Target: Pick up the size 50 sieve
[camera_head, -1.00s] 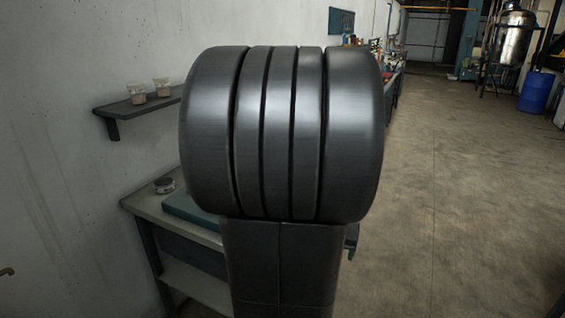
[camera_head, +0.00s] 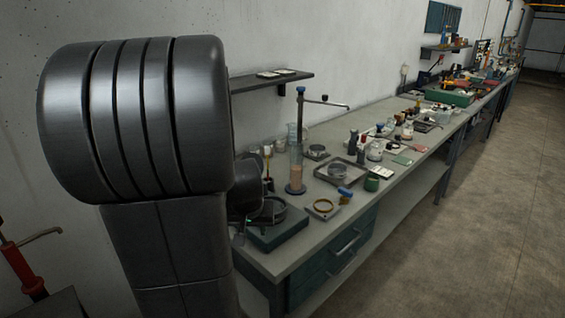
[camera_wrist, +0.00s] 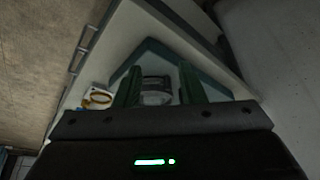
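A dark round sieve-like pan (camera_head: 268,210) sits on a teal block (camera_head: 290,228) at the bench's near end. Another round metal pan (camera_head: 338,172) sits on a tray farther back, and a brass-coloured ring (camera_head: 323,206) lies to the right of the block. No size marking is readable. In the wrist view, my gripper (camera_wrist: 160,72) is open, its two fingers apart over the teal block (camera_wrist: 150,47). A round metallic object (camera_wrist: 155,90) shows between the fingers; whether they touch it cannot be told. My arm hides most of the gripper in the head view.
A tall cylinder (camera_head: 296,170) and a stand with a side rod (camera_head: 325,101) rise behind the block. A wall shelf (camera_head: 270,82) hangs above. Small bottles and tools crowd the bench farther back. The floor (camera_head: 480,230) at right is clear.

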